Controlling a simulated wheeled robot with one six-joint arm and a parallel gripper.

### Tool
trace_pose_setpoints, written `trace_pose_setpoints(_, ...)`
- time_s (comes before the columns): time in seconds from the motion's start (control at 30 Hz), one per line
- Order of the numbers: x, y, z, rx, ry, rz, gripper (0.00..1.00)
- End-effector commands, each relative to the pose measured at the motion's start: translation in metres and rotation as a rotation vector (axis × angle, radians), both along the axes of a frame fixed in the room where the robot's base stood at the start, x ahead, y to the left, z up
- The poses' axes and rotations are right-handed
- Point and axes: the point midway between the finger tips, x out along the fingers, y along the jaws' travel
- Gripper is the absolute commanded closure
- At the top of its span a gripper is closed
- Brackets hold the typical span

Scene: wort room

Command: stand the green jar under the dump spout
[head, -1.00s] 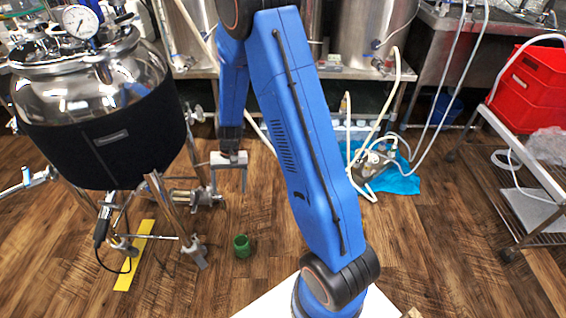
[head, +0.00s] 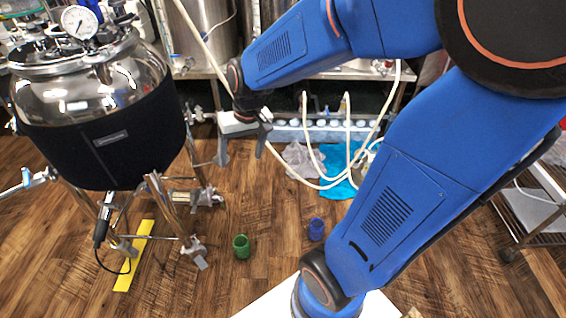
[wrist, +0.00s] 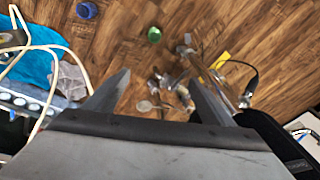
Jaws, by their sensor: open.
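The green jar (head: 241,246) stands on the wood floor, right of the legs of the steel vessel with the black jacket (head: 105,140). It also shows in the wrist view (wrist: 154,34), top centre. A valve fitting (head: 205,197) sticks out low on the vessel's right side, behind and left of the jar; I cannot tell whether it is the dump spout. My gripper (head: 241,156) is open and empty, high above the floor and farther back than the jar. In the wrist view its fingers (wrist: 158,78) are spread, with only floor and vessel fittings between them.
A blue jar (head: 316,229) stands right of the green one. Yellow tape (head: 134,256) lies by the vessel legs. White hoses (head: 333,183) and a blue cloth (head: 345,188) lie behind. Floor around the green jar is clear.

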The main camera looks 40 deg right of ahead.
Motion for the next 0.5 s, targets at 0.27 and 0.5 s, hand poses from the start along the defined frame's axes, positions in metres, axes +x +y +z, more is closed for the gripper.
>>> trace_pose_setpoints(0.27, -0.059, -0.008, 0.044, -0.050, -0.097, 0.048, 0.24)
trace_pose_setpoints(0.5, -0.111, -0.017, 0.069, -0.101, -0.175, 0.082, 0.24)
